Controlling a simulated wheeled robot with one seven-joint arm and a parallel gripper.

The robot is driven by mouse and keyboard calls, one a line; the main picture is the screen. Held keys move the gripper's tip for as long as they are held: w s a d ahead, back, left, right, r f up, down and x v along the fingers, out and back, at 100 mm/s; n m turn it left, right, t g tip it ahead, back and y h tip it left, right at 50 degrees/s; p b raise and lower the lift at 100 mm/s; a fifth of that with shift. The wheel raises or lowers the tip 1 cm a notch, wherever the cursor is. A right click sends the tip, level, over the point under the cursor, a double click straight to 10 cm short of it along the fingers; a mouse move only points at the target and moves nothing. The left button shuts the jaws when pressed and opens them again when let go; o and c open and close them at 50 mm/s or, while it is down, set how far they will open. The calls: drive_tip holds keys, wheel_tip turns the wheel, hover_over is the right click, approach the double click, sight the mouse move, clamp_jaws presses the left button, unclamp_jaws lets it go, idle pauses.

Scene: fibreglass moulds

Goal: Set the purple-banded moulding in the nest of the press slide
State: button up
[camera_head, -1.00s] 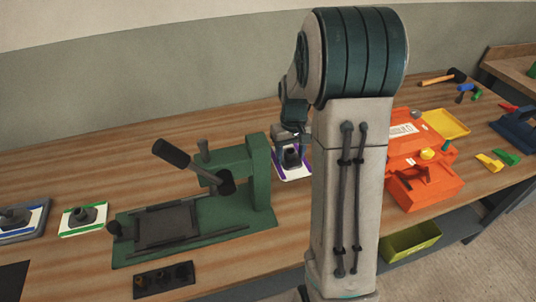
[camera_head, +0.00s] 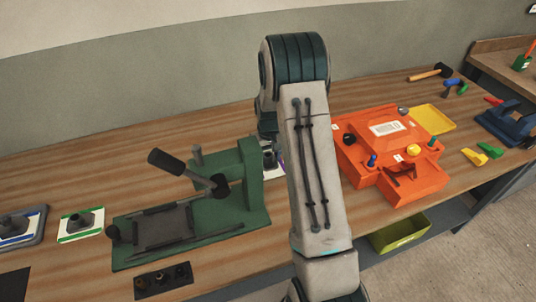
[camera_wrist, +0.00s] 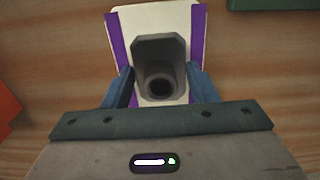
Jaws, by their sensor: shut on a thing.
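The purple-banded moulding (camera_wrist: 136,18) is a white plate with purple edge strips and a dark grey raised socket (camera_wrist: 160,52). In the wrist view my gripper (camera_wrist: 160,88) is shut on it, with blue fingers on both sides of the socket. In the head view only a bit of the moulding (camera_head: 280,172) shows, right of the press upright, the rest hidden by my arm. I cannot tell whether it touches the bench. The green press (camera_head: 252,188) has a lever with a dark handle. Its slide (camera_head: 163,226), with a dark plate and raised rails, sits left of the upright, empty.
A green-banded moulding (camera_head: 68,234) and a blue-banded one on a grey tray (camera_head: 38,234) lie left of the press. A dark block (camera_head: 163,280) lies in front. An orange mould case (camera_head: 350,160) stands right of my arm. Bare bench lies behind the press.

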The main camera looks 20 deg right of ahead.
drive_tip(key=o, duration=1.2)
drive_tip(key=shift+c, duration=0.2)
